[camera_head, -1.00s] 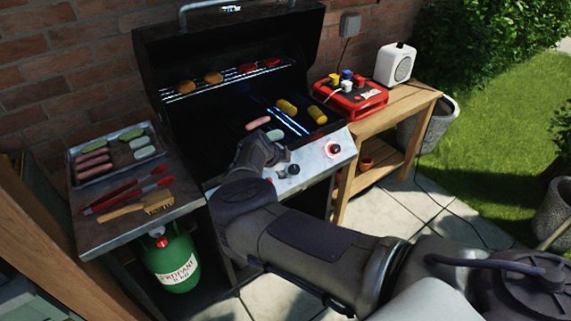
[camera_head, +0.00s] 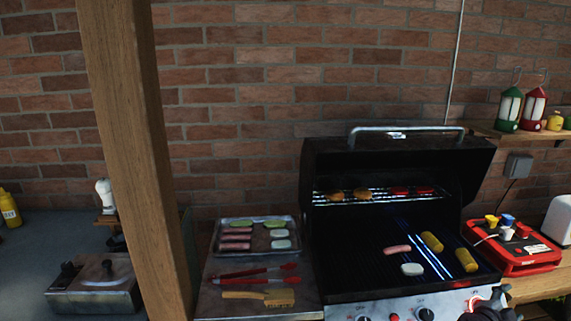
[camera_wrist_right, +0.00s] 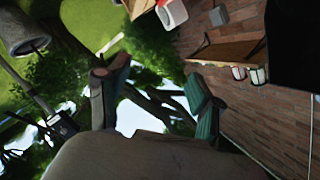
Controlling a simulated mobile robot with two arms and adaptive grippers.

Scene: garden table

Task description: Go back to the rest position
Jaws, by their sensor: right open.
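My right gripper (camera_head: 492,303) shows in part at the bottom right edge of the head view, in front of the grill's control panel. In the right wrist view its two fingers (camera_wrist_right: 157,78) stand wide apart with nothing between them. The black grill (camera_head: 478,163) stands with its lid up. On its grate lie a pink sausage (camera_head: 397,250), a pale oval piece (camera_head: 411,269) and two corn cobs (camera_head: 433,242). Orange and red pieces lie on the upper rack (camera_head: 350,200). My left gripper is not in view.
A metal tray (camera_head: 217,249) with sausages and green and pale pieces, red tongs (camera_head: 254,274) and a wooden brush (camera_head: 260,297) are on the side shelf. A red case (camera_head: 528,268) sits to the right of the grill. A wooden post (camera_head: 135,150) rises at the left.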

